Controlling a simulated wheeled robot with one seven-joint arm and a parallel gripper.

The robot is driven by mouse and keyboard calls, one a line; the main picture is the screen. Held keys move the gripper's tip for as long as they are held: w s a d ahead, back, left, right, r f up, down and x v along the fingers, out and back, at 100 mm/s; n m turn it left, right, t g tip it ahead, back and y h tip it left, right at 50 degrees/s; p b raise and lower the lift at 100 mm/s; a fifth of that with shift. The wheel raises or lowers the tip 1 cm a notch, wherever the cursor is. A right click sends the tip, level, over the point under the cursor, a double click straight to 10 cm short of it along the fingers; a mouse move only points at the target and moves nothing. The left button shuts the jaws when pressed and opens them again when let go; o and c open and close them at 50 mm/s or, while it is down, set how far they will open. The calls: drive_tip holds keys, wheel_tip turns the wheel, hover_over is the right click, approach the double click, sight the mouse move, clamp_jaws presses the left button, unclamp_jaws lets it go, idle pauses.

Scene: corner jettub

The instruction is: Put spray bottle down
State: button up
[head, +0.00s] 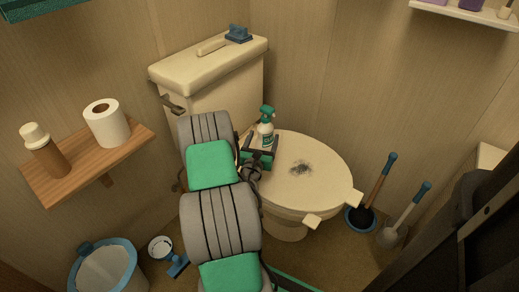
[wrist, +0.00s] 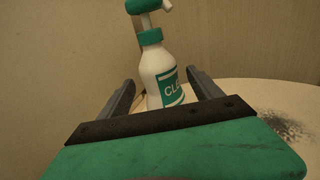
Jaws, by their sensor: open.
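The spray bottle (head: 265,131) is white with a green sprayer head and a green label. It stands upright on the closed toilet lid (head: 323,172), near the tank side. In the wrist view the spray bottle (wrist: 160,72) shows between and beyond the two fingers. My gripper (head: 259,148) is open, with its fingers either side of the bottle's lower body; I see no contact. In the wrist view my gripper (wrist: 160,90) has a clear gap beside the bottle. The bottle's base is partly hidden by the gripper.
A dark smudge (head: 301,168) marks the lid. The toilet tank (head: 205,85) stands behind, with a blue brush (head: 238,34) on top. A wooden shelf (head: 80,178) at left holds a paper roll (head: 107,123) and a brown bottle (head: 45,152). A plunger (head: 377,195) stands at right.

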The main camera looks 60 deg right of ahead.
drive_tip(key=b+v, duration=0.2)
drive_tip(key=v, duration=0.6)
drive_tip(key=w+a+m+y, duration=0.5)
drive_tip(key=w+a+m, duration=0.1)
drive_tip(key=a+m, duration=0.3)
drive_tip(key=w+a+m+y, duration=0.5)
drive_tip(key=w+a+m, duration=0.1)
drive_tip(key=a+m, duration=0.35)
drive_tip(key=s+a+r+y, duration=0.1)
drive_tip(key=a+y, duration=0.1)
drive_tip(key=a, duration=0.7)
drive_tip(key=s+a+r+m+g+y, duration=0.1)
drive_tip(key=s+a+y, duration=0.1)
drive_tip(key=a, duration=0.7)
drive_tip(key=s+a+r+m+g+y, duration=0.1)
drive_tip(key=s+a+y, duration=0.1)
drive_tip(key=a, duration=0.7)
drive_tip(key=shift+r+y, duration=0.4)
drive_tip(key=shift+y, duration=0.5)
drive_tip(key=shift+d+m, duration=0.15)
drive_tip(key=shift+m, duration=0.1)
